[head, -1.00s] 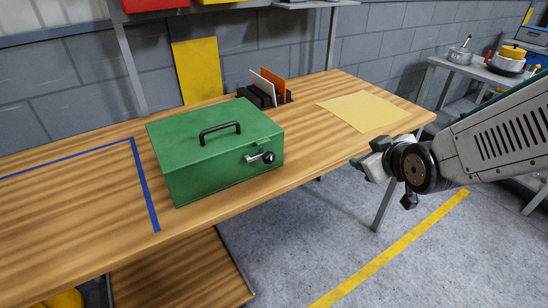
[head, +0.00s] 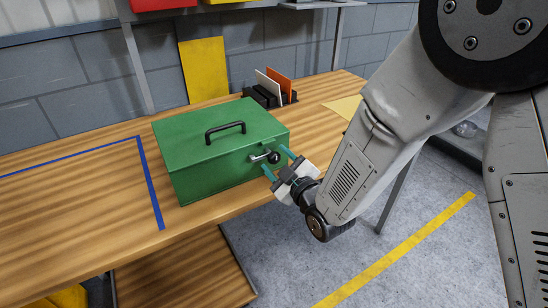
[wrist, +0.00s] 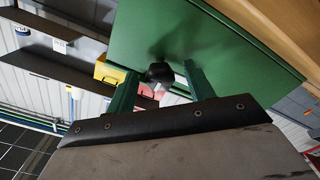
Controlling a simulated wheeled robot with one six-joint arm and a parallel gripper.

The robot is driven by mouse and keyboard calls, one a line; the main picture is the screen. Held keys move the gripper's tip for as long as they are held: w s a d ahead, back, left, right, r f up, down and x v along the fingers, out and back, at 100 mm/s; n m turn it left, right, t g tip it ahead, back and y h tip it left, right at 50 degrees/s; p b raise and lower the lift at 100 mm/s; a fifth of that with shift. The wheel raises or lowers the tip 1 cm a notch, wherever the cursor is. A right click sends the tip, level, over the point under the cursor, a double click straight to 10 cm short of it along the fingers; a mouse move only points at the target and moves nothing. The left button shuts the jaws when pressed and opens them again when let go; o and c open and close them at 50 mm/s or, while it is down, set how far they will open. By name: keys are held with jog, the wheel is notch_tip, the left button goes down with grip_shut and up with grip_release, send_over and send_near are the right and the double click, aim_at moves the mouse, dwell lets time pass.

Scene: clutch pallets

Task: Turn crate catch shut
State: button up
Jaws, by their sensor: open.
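The green crate (head: 212,162) stands on the wooden workbench with its lid down and a black handle on top. Its catch (head: 265,157), a metal lever with a black ball knob, is on the front face near the right end and points right, roughly level. My gripper (head: 278,168) is open at the catch, its two green fingers on either side of the knob. In the wrist view the black knob (wrist: 159,73) shows between the spread fingers, in front of the green crate face (wrist: 215,45). I cannot tell whether either finger touches it.
A black rack (head: 268,95) with orange and white sheets stands behind the crate. A yellow sheet (head: 343,106) lies on the bench, partly hidden by my arm. Blue tape (head: 151,185) marks the bench left of the crate. Bare bench (head: 70,215) lies left.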

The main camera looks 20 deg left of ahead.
jog(key=shift+x, duration=1.1)
jog(key=c, duration=1)
jog(key=shift+o, duration=0.2)
jog(key=shift+m, duration=0.3)
jog(key=m, duration=0.3)
jog(key=shift+m, duration=0.3)
jog(key=m, duration=0.4)
jog(key=shift+m, duration=0.3)
jog(key=m, duration=0.4)
jog(key=shift+s, duration=0.1)
jog(key=shift+m, duration=2.5)
